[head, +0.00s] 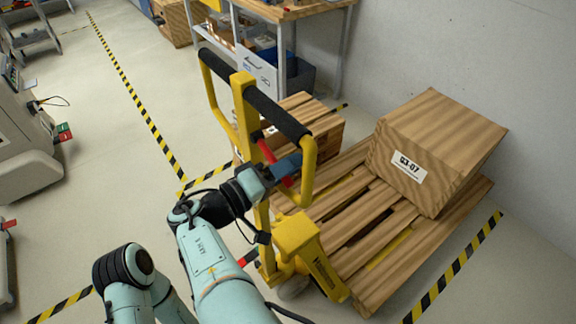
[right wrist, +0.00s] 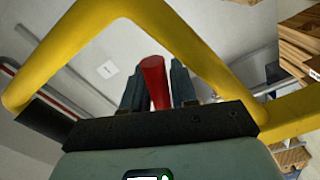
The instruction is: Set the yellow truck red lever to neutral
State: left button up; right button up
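The yellow truck (head: 297,240) is a pallet jack standing in front of a wooden pallet, its upright handle carrying a loop with black grips. The red lever (head: 268,149) sits inside the handle loop, slanting down to the right. My right gripper (head: 285,167) is inside the loop at the lever. In the right wrist view, the red lever (right wrist: 154,82) stands between the two blue-grey fingers of the right gripper (right wrist: 158,92), which are close together on either side of it. The lever's lower end is hidden behind the gripper body. My left gripper is not in view.
The yellow handle frame (right wrist: 215,72) surrounds the right gripper closely. A wooden crate (head: 435,150) stands on the pallet (head: 375,285) at the right, near the wall. A workbench (head: 300,10) is behind. Open floor with striped tape lies to the left.

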grip_shut()
pick_arm(q)
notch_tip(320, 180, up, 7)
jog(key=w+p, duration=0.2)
jog(key=p, duration=0.4)
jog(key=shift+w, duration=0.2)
pick_arm(e)
jog(key=r+n, duration=0.2)
jog(key=n, duration=0.1)
jog(key=r+n, duration=0.1)
jog(key=shift+s+d+r, duration=0.15)
jog(key=shift+s, duration=0.1)
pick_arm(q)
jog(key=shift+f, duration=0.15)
pick_arm(e)
grip_release()
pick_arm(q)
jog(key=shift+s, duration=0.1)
